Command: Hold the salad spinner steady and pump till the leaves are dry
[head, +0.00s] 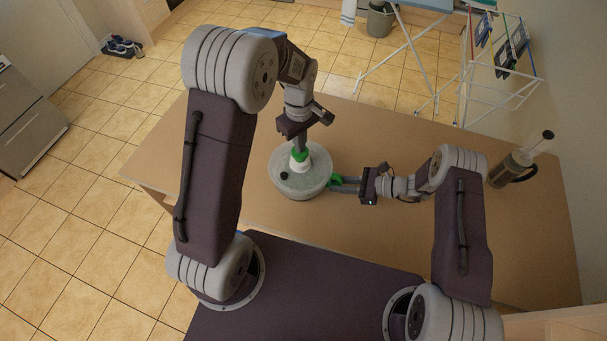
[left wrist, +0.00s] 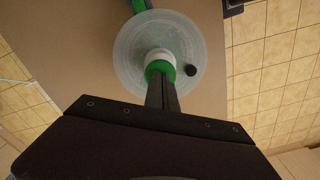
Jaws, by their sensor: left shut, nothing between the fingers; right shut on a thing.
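The salad spinner (head: 292,188) stands upright on the table, with a round translucent lid, a white pump knob (head: 306,161) and a small black button (head: 283,176). Its lid also shows in the left wrist view (left wrist: 130,58). My left gripper (head: 299,153) is shut and empty, pointing down with its green fingertips at the top of the white knob. In the left wrist view its tips (left wrist: 160,70) cover part of the knob. My right gripper (head: 333,181) comes from the right and is shut on the spinner's rim. Leaves inside cannot be made out.
The wooden table (head: 400,240) is mostly clear around the spinner. A tall container with a dark handle (head: 515,165) stands at the table's right end. Beyond the table are a drying rack (head: 500,70), a grey bucket (head: 380,19) and shoes (head: 122,47) on the tiled floor.

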